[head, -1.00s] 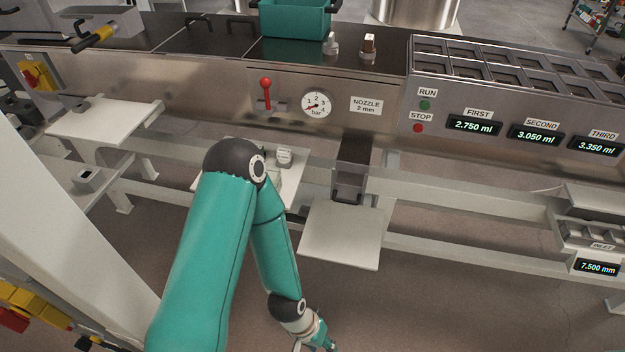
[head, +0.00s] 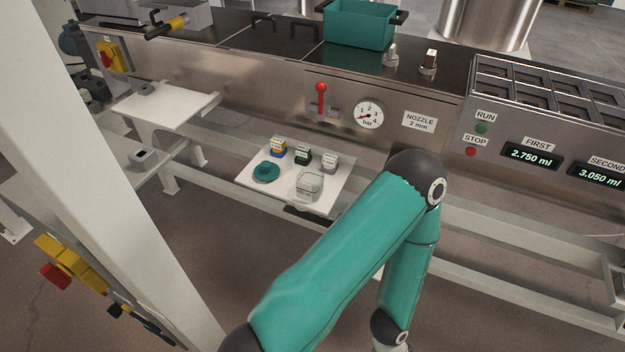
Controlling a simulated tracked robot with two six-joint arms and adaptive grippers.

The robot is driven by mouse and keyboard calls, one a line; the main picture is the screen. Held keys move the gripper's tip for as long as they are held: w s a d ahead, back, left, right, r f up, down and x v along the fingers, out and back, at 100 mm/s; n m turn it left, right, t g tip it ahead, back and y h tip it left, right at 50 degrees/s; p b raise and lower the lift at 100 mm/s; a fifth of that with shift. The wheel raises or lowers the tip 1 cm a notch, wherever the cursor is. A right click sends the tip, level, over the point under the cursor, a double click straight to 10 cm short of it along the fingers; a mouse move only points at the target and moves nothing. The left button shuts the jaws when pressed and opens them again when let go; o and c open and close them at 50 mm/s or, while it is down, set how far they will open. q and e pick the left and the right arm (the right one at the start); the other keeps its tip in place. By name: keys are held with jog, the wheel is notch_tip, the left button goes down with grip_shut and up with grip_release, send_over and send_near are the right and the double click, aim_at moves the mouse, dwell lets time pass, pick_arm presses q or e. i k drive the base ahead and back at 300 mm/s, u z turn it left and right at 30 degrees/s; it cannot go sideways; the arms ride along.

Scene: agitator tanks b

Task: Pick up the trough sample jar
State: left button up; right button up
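A clear, squat glass jar (head: 309,184) stands on a low white shelf (head: 326,207) below the steel front of the machine. A small label shows on it, too small to read; it looks like the sample jar. A teal round lid or dish (head: 266,172) lies to its left on the same shelf. One teal arm of mine rises from the bottom, bends at a dark elbow right of the shelf and drops to the bottom edge. Its gripper is out of the picture. My other gripper is not in view either.
Another white shelf (head: 165,108) is at left. A pale post (head: 90,190) crosses the left side. A rail runs below the machine.

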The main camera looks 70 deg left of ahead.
aim_at(310, 182)
jog(key=z, duration=0.15)
jog(key=i, duration=1.05)
jog(key=u, duration=3.45)
jog(key=k, duration=0.8)
jog(key=u, duration=0.15)
jog(key=i, duration=0.75)
